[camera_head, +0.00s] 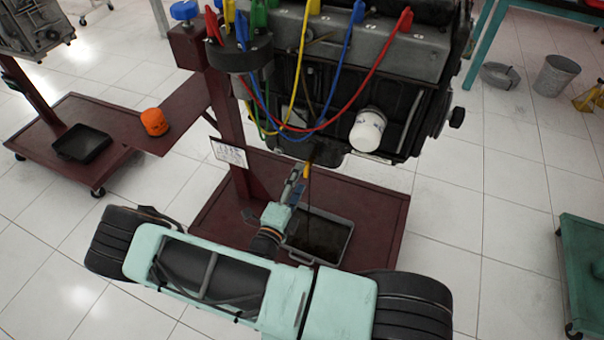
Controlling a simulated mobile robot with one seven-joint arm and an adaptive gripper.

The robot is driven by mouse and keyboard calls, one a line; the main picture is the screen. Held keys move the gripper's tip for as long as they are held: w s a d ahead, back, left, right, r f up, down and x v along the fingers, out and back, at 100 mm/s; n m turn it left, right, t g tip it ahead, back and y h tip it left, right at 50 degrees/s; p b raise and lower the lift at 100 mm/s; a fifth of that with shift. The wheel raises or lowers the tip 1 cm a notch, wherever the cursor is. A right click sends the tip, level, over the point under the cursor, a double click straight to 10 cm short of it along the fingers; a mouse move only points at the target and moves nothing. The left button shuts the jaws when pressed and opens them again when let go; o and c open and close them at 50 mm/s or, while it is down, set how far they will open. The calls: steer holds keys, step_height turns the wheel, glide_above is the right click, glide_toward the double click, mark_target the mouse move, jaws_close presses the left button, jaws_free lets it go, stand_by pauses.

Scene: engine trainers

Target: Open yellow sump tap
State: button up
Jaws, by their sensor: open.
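The yellow sump tap (307,171) is a small yellow piece at the underside of the black engine (330,110). My gripper (301,176) reaches up from below to the tap, its open jaws right beside or around it; I cannot tell whether they touch it. The jaws are small in this view and partly hide the tap, so its handle angle is unclear. A thin dark line runs down from the tap towards a grey drain pan (342,257) with dark contents, on the maroon stand base (385,205).
A white oil filter (367,130) hangs on the engine's side. Coloured cables (349,95) loop across its front. A maroon post (226,130) stands left of my gripper. An orange filter (154,122) sits on a maroon shelf. A teal cart (585,265) stands right; floor between is clear.

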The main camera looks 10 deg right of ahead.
steer(key=v, duration=0.8)
steer(key=shift+s+a, duration=0.2)
steer(key=shift+s, duration=0.15)
steer(key=shift+r, duration=0.1)
